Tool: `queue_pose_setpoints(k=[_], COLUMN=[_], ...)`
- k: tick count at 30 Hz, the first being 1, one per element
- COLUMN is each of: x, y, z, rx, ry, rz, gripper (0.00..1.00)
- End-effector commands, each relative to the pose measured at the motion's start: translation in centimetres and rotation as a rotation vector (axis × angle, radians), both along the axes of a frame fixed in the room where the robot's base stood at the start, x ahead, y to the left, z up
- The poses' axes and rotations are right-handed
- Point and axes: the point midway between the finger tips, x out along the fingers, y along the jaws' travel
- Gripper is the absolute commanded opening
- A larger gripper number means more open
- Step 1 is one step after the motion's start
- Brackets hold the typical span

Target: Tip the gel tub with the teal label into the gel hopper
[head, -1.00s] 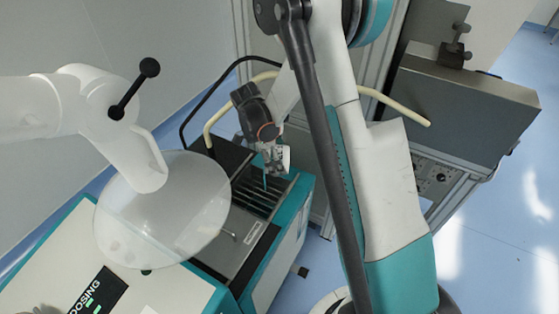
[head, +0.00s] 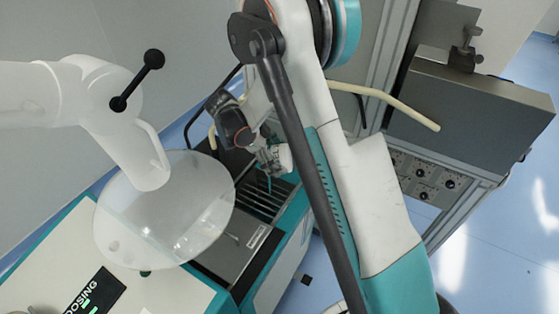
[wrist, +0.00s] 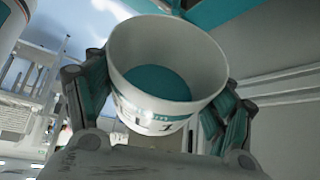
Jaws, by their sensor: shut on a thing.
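The gel tub (wrist: 205,60) is white and round with an open top and a teal and white printed label. Its mouth faces the wrist camera, and a smooth teal surface shows deep inside it. My gripper (wrist: 157,112) is shut on the tub, with a finger on each side of its wall. In the head view my gripper (head: 266,157) holds the small white tub (head: 284,157) over the dark slotted opening (head: 262,201) of the teal and white machine. I cannot tell for certain that this opening is the gel hopper.
A clear round cover (head: 165,215) on a white arm stands close left of the opening. A grey control cabinet (head: 465,115) is at the right. A cream tube (head: 395,100) runs behind my arm. Blue floor (head: 490,260) is clear at the right.

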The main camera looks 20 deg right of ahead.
Motion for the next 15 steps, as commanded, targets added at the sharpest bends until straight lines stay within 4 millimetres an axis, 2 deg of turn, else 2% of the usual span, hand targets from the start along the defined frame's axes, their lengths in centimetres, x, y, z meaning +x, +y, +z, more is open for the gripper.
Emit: queue_pose_setpoints(k=[15], x=[0.37], y=[0.66], z=[0.12], rx=[-0.106], ry=[0.050], rz=[0.002], gripper=[0.39])
